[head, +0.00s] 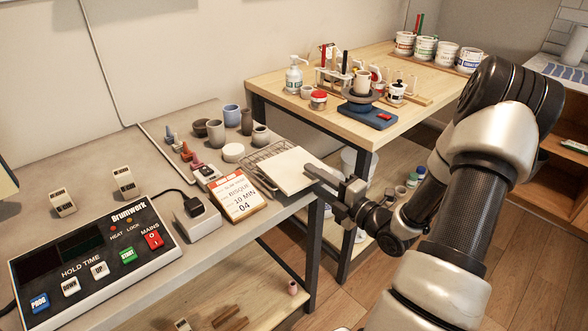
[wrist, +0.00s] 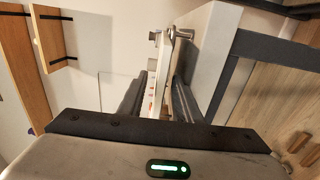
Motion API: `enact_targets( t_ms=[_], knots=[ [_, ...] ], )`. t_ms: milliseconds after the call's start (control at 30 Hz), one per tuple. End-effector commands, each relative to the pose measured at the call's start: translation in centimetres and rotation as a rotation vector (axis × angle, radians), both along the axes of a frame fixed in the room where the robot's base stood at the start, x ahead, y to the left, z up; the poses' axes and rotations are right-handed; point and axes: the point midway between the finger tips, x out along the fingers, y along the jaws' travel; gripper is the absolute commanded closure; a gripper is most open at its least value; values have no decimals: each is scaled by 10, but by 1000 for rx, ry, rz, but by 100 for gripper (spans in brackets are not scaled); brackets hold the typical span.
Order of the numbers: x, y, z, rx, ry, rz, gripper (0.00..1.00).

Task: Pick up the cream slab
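The cream slab (head: 288,170) is a flat, pale square lying on a wire rack (head: 262,152) at the right end of the grey bench. My gripper (head: 318,181) is at the slab's right corner, and one finger shows just over its edge. In the wrist view, my gripper's (wrist: 160,88) two dark fingers stand apart. A thin pale edge, which looks like the slab (wrist: 164,72), runs between them. A gap shows on the left finger's side; I cannot tell whether the right finger touches it. The slab's underside is hidden.
A bisque card (head: 238,194) stands left of the slab, beside a small white box (head: 197,219). Several cups and cones stand behind. A control panel (head: 93,262) fills the bench's left. A wooden table (head: 290,85) with a blue scale (head: 367,115) is behind.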

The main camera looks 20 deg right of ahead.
Motion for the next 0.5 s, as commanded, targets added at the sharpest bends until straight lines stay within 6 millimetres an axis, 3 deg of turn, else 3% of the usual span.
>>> enact_targets(
  t_ms=[133, 300, 500],
  knots=[
    [0, 0, 0, 0, 0, 0, 72],
    [0, 0, 0, 0, 0, -1, 100],
    [0, 0, 1, 0, -4, 0, 100]
  ],
)
